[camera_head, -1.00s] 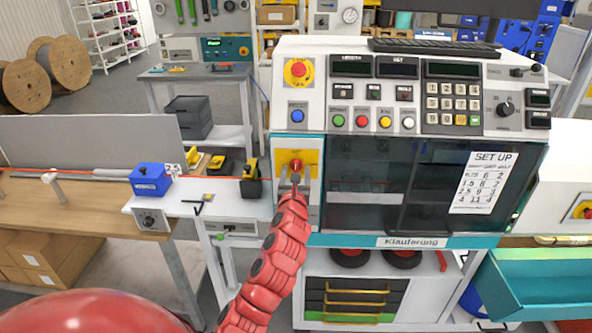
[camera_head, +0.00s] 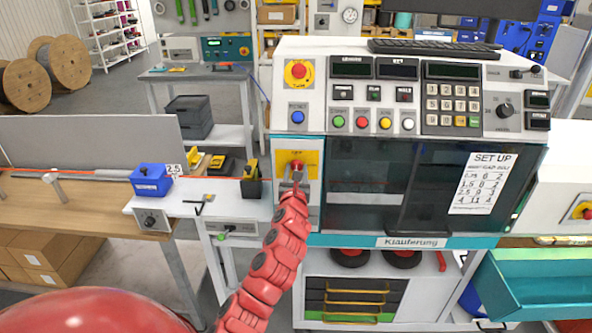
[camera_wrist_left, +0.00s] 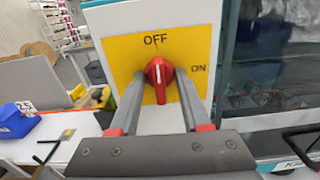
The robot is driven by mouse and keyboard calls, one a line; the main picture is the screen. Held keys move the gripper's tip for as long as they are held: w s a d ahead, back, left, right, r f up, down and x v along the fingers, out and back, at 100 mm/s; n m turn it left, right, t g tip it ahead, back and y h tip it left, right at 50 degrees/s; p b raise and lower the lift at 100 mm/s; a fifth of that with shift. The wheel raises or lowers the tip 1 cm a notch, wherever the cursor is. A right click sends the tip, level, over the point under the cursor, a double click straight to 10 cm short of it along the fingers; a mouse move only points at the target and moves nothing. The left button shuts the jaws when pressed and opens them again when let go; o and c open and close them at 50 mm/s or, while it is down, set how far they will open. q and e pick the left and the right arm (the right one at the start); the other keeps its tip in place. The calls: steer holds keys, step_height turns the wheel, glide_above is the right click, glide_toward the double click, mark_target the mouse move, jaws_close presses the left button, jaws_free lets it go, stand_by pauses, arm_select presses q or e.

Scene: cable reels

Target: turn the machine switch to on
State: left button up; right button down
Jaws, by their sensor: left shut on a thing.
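The machine switch is a red rotary knob (camera_head: 296,165) on a yellow plate (camera_head: 283,158) at the machine's left front. In the left wrist view the knob (camera_wrist_left: 160,72) has a white mark pointing up toward the OFF label; ON is printed at its right. My left gripper (camera_head: 297,178) reaches the plate from below. In the left wrist view its two grey fingers (camera_wrist_left: 158,84) stand on either side of the knob, shut on it. The exact contact at the fingertips is hard to see. My right gripper is out of view.
Above the switch are a blue button (camera_head: 297,117) and a red emergency button (camera_head: 298,71). A dark glass door (camera_head: 365,185) is just right of the switch. A side table with a blue box (camera_head: 150,179) and an orange cable lies to the left.

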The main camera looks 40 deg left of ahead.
arm_select(q)
steer(key=shift+d+r+m+p, duration=0.1)
steer(key=shift+r+m+p, duration=0.05)
steer(key=shift+m+p, duration=1.95)
steer(key=shift+m, duration=0.2)
steer(key=shift+m+p, duration=1.45)
steer(key=shift+m, duration=0.45)
steer(key=shift+m+p, duration=1.25)
steer(key=shift+m, duration=0.15)
steer(key=shift+m+p, duration=1.7)
steer(key=shift+m, duration=1.3)
steer(key=o, duration=0.9)
steer(key=shift+o, duration=0.2)
